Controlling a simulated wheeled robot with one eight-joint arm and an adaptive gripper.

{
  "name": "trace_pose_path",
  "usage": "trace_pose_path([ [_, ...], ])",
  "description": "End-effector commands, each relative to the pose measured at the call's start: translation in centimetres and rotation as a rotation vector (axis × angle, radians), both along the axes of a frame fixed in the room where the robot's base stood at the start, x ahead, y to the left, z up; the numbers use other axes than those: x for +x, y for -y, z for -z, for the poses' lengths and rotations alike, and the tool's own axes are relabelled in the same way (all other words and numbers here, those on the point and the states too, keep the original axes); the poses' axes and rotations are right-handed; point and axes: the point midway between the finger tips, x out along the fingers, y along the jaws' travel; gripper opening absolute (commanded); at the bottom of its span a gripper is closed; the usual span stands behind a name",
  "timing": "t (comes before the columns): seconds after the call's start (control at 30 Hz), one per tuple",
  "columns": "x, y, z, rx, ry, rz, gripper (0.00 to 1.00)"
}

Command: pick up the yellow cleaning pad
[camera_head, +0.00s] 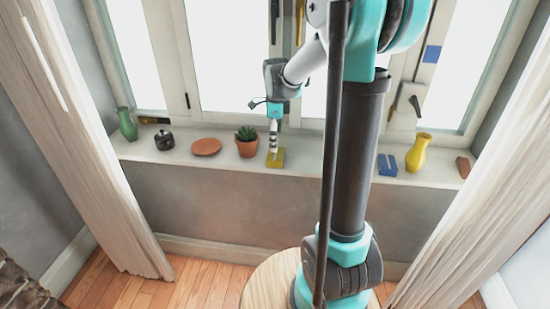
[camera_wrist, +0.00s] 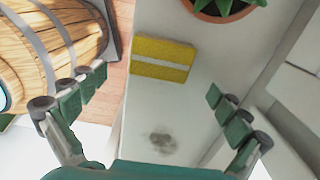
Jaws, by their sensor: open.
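The yellow cleaning pad (camera_head: 277,160) lies on the window sill, just right of the potted plant in the head view. In the wrist view the pad (camera_wrist: 165,52) is a yellow block with a pale stripe across it, ahead of the fingers and between their lines. My gripper (camera_head: 273,145) is over the pad in the head view, pointing down. In the wrist view my gripper (camera_wrist: 157,88) has its two fingers wide apart with nothing between the tips. The height of the tips above the sill is hard to tell.
The potted plant (camera_head: 246,148) stands close left of the pad. Further left on the sill (camera_head: 330,158) are a terracotta saucer (camera_head: 206,147), a dark pot (camera_head: 164,140) and a green vase (camera_head: 127,124). A blue block (camera_head: 387,166) and yellow vase (camera_head: 418,154) stand right. A dark smudge (camera_wrist: 162,141) marks the sill.

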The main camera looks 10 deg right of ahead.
Motion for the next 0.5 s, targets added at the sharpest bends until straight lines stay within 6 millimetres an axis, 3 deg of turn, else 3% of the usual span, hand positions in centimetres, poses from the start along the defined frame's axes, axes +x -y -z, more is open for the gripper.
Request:
trace_pose_path([
  [0.27,0.1,0.0,2.0,0.0,0.0,0.0,1.0],
  [0.5,0.3,-0.1,5.3,0.0,0.0,-0.001,1.0],
])
